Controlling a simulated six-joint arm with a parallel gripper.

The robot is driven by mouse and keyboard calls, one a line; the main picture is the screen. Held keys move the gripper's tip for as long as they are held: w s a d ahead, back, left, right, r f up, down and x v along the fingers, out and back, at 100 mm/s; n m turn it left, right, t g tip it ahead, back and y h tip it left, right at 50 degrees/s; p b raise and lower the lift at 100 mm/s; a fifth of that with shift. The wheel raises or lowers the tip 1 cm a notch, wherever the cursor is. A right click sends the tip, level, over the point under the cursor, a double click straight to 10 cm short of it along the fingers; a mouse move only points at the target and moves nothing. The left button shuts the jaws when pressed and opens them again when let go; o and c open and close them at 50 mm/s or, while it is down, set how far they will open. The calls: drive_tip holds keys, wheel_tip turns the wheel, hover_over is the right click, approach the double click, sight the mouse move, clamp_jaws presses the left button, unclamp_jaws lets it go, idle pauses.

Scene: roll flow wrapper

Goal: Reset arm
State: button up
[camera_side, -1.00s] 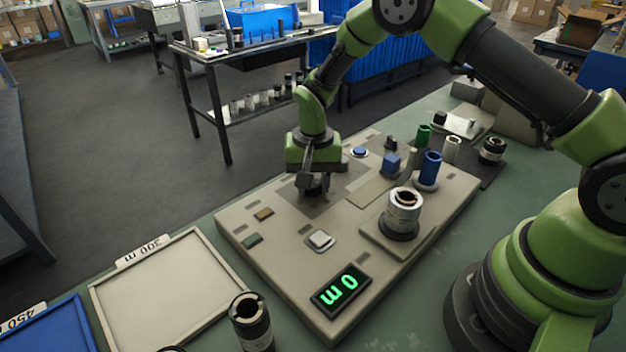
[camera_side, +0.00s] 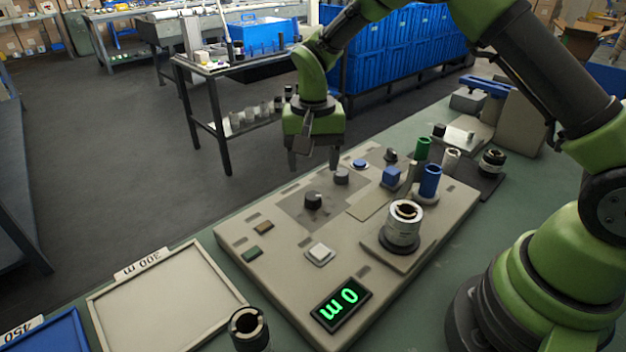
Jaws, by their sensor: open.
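My gripper (camera_side: 314,163) hangs above the back edge of the beige control panel (camera_side: 285,285), fingers pointing down, apart and empty. Below it, clear of the fingers, a black knob (camera_side: 313,200) stands on a darker grey plate, with a grey knob (camera_side: 342,176) to its right. A green display (camera_side: 340,305) at the panel's front reads "0 m", upside down in the picture. A silver and black roll (camera_side: 403,226) stands upright on a raised pad on the panel's right part.
Blue (camera_side: 431,181) and green (camera_side: 422,148) cylinders stand upright at the panel's far right. A beige tray (camera_side: 165,310) marked 300 m and a blue tray (camera_side: 55,335) marked 450 lie at left. A dark roll (camera_side: 249,328) stands at the front edge.

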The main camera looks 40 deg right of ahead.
drive_tip(key=shift+r, duration=1.05)
drive_tip(key=s+r+n+t+y, duration=0.1)
drive_tip(key=s+r+t, duration=0.1)
drive_tip(key=s+r, duration=0.35)
drive_tip(key=s+r+n+t, duration=0.1)
drive_tip(key=s+r, duration=0.1)
drive_tip(key=r, duration=0.6)
drive_tip(key=s+r+n+t, duration=0.1)
drive_tip(key=s+r+t, duration=0.1)
drive_tip(key=s, duration=0.6)
drive_tip(key=s+r+n+t+y, duration=0.1)
drive_tip(key=s+r+t, duration=0.1)
drive_tip(key=s, duration=0.5)
drive_tip(key=shift+s, duration=0.35)
